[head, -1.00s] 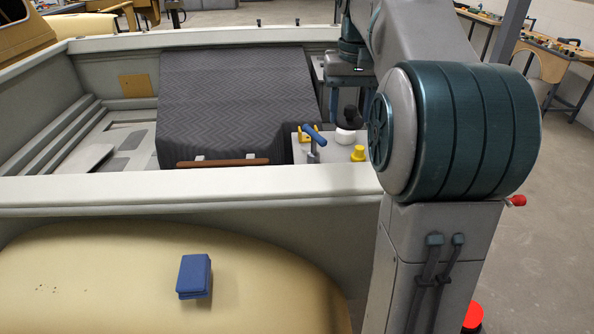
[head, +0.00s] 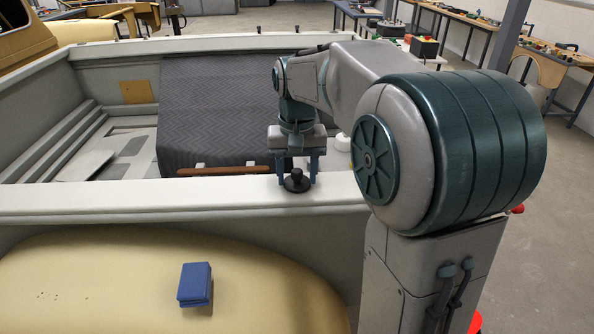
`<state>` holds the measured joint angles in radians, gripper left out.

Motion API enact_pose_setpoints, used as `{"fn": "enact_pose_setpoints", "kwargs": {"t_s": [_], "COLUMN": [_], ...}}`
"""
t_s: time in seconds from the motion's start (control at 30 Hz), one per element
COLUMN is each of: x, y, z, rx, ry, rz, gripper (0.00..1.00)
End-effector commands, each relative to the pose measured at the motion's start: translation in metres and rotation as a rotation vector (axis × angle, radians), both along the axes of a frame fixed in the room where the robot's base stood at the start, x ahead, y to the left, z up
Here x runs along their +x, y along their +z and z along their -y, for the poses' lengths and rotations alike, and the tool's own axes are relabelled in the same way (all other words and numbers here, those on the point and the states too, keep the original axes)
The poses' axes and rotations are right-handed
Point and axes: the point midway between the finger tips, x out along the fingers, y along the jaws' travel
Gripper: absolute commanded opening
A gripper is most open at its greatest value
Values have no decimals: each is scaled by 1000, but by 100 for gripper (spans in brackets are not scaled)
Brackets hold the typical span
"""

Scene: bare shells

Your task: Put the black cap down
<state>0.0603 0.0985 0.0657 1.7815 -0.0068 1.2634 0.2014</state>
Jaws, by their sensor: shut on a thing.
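The black cap (head: 297,181) is a round dark piece with a wider base and a narrow top. My gripper (head: 298,174) is shut on the cap, its two blue fingers on either side of it. The cap is at the pale rim (head: 190,197) of the car body's open bay, upright as it appears. I cannot tell whether its base touches the rim or is a little above it.
A blue block (head: 195,284) lies on the tan curved panel (head: 110,275) in front. A dark ribbed cover (head: 215,110) fills the bay's middle, with a brown bar (head: 224,170) at its near edge. A white round thing (head: 343,142) is partly hidden behind my arm. The rim to the left is clear.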

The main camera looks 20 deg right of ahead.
Motion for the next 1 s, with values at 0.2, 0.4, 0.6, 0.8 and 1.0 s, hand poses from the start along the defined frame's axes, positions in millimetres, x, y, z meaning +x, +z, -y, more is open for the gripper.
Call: {"fn": "enact_pose_setpoints", "kwargs": {"t_s": [0.2, 0.4, 0.6, 0.8, 1.0], "x": [0, 0, 0, 0, 1], "y": [-1, -3, -3, 2, 34], "z": [0, 0, 0, 0, 0], "rx": [0, 0, 0, 0, 0], "ry": [0, 0, 0, 0, 1], "rz": [2, 2, 2, 2, 7], "gripper": [29, 65, 73, 73, 73]}}
